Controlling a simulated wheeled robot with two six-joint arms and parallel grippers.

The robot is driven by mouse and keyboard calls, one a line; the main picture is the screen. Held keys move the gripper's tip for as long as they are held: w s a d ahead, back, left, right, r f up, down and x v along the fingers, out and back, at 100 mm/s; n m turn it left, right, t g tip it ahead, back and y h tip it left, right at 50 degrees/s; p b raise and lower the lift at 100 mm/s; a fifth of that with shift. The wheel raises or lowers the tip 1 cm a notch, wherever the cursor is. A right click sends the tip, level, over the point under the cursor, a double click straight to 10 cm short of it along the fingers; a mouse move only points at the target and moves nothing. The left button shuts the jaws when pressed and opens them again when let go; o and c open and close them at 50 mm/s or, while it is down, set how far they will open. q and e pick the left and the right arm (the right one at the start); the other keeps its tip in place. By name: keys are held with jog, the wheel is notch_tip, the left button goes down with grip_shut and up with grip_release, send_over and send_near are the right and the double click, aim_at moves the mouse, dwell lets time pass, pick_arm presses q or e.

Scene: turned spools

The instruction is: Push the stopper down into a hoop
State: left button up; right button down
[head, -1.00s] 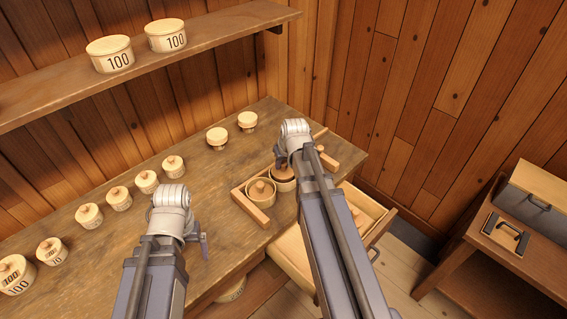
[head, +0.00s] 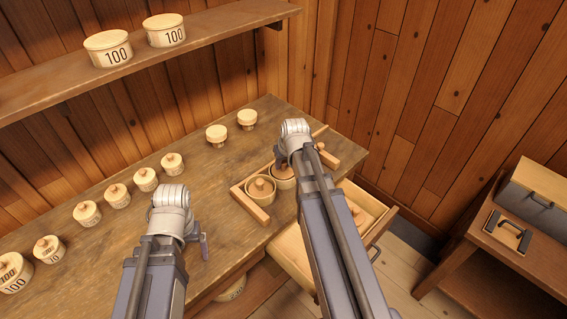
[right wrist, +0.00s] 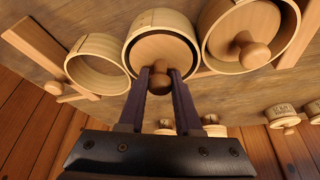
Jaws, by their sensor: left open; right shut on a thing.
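My right gripper (right wrist: 160,78) is shut on the small round knob of a wooden stopper (right wrist: 162,50). The stopper's disc lies within the rim of the middle hoop (right wrist: 137,28); how deep it sits I cannot tell. An empty hoop (right wrist: 98,62) is on one side. On the other side, a hoop (right wrist: 210,22) holds another knobbed stopper (right wrist: 243,30). In the head view my right arm partly covers the row, with the nearer filled hoop (head: 261,202) visible. My left gripper (head: 203,248) is open and empty, over the bench's front edge.
Wooden end bars (head: 250,207) flank the hoops. Several lidded pots (head: 117,195) line the wooden bench (head: 215,185). An open drawer (head: 290,255) juts out below my right arm. Two pots (head: 108,52) marked 100 stand on the shelf (head: 210,52). A side table (head: 470,240) is at right.

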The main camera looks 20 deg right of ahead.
pick_arm(q)
jog(key=shift+f, duration=0.1)
pick_arm(e)
jog(key=c, duration=0.5)
grip_release()
jog(key=shift+o, duration=0.3)
jog(key=o, duration=0.3)
pick_arm(q)
jog(key=shift+r+p, duration=0.3)
pick_arm(e)
jog(key=shift+r, duration=0.2)
pick_arm(q)
jog(key=shift+r+p, duration=0.35)
pick_arm(e)
jog(key=shift+r, duration=0.4)
pick_arm(q)
jog(key=shift+r, duration=0.15)
pick_arm(e)
jog(key=shift+r, duration=0.15)
pick_arm(q)
notch_tip(320, 180, up, 7)
jog(key=p, duration=0.7)
pick_arm(e)
jog(key=shift+r, duration=3.45)
